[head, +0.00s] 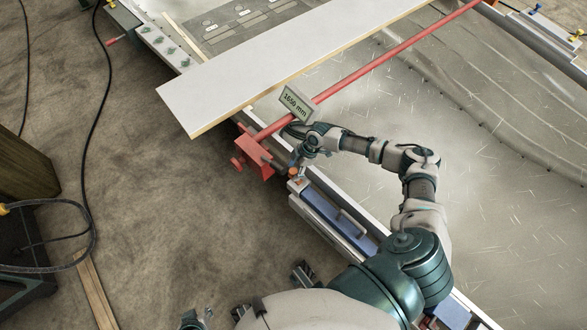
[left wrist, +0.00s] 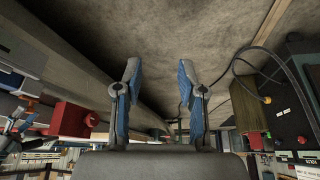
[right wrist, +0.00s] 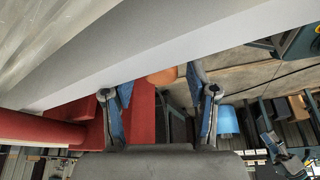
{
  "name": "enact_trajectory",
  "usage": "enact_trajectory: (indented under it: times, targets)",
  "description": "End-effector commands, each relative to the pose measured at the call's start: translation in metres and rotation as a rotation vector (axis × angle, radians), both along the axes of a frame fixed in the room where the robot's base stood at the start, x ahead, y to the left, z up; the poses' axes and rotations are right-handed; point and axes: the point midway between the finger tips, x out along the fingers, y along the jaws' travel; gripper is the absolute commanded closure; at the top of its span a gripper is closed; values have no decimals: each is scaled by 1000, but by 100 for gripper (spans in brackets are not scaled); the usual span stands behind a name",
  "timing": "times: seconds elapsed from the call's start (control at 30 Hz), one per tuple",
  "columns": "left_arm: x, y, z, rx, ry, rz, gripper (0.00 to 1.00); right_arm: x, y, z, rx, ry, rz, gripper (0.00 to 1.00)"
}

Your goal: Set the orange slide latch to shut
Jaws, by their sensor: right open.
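My left gripper (left wrist: 159,78) is open and empty, over floor. Only a bit of it (head: 195,319) shows at the head view's bottom edge.
A red clamp block (head: 254,158) and red bar (head: 390,53) stand close to my right gripper, with a "1650 mm" sign (head: 295,103). A white board (head: 270,65) lies across the hull. Cables (head: 85,160) lie on the floor at left.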

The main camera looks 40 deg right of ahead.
Motion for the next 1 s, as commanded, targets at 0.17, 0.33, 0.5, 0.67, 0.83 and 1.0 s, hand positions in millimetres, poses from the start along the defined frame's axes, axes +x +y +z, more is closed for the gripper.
enact_trajectory:
  times: [0.17,0.33,0.5,0.67,0.83,1.0]
  targets:
    - [0,2,0,-2,-2,1,60,0,1,1,-4,1,-1,42]
    - [2,2,-1,-1,-1,1,60,0,3,1,-7,2,-1,81]
    - [2,2,-1,-1,-1,1,60,0,4,2,-2,-1,1,100]
    - [0,3,-1,4,17,1,60,-7,3,4,3,0,1,100]
    - [-23,11,-30,31,150,6,60,-33,-1,7,2,1,2,100]
    - [-32,15,-44,41,206,9,60,-44,-1,4,1,0,4,100]
